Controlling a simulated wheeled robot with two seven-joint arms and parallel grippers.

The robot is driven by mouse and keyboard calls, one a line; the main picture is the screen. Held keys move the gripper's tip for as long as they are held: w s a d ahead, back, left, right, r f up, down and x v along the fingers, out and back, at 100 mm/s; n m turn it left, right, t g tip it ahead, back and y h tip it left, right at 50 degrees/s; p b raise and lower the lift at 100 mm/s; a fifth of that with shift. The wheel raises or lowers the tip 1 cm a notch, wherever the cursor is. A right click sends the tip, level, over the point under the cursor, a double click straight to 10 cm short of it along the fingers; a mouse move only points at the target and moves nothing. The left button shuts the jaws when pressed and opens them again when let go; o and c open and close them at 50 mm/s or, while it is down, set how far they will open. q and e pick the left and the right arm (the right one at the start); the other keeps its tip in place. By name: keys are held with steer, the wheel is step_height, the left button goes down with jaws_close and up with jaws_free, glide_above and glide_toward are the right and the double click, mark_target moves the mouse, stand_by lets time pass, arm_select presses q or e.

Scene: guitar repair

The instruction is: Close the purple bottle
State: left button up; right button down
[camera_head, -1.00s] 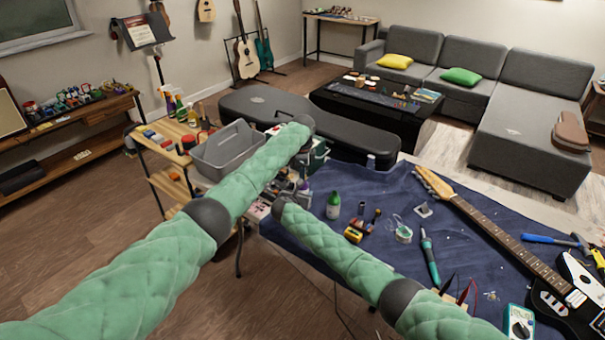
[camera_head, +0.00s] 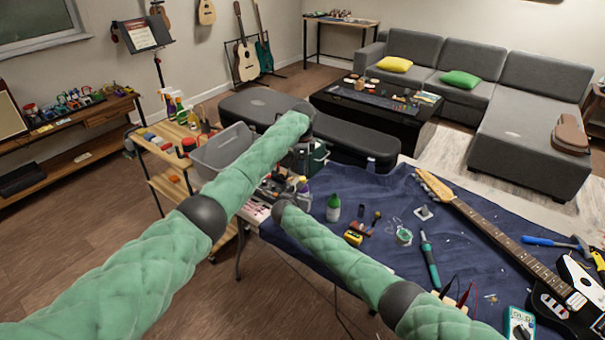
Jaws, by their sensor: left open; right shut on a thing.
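A small purple bottle (camera_head: 303,187) with a pale top is near the left edge of the blue-covered table. My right gripper (camera_head: 291,188) is beside it, just past the dark wrist, and is shut on it. Its fingers are small and partly hidden among dark parts. My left gripper (camera_head: 304,170) hangs down from its raised wrist, above and close to the bottle. It is open. I cannot tell whether it touches the bottle's top, and I cannot make out a separate cap.
A green bottle (camera_head: 333,209), a yellow item (camera_head: 353,238), a green-handled tool (camera_head: 429,260) and an electric guitar (camera_head: 500,236) lie or stand on the blue cloth (camera_head: 385,205). A grey bin (camera_head: 215,152) on a wooden trolley and a black guitar case (camera_head: 350,139) are behind my arms.

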arm_select(q)
step_height(320, 180, up, 7)
stand_by(0.3)
steer(key=shift+f, duration=0.1)
arm_select(e)
steer(key=c, duration=0.7)
jaws_free()
arm_select(q)
steer(key=shift+f+b, duration=0.8)
steer(key=shift+f, duration=0.05)
arm_select(e)
steer(key=shift+v, duration=3.85)
steer(key=shift+f, duration=0.1)
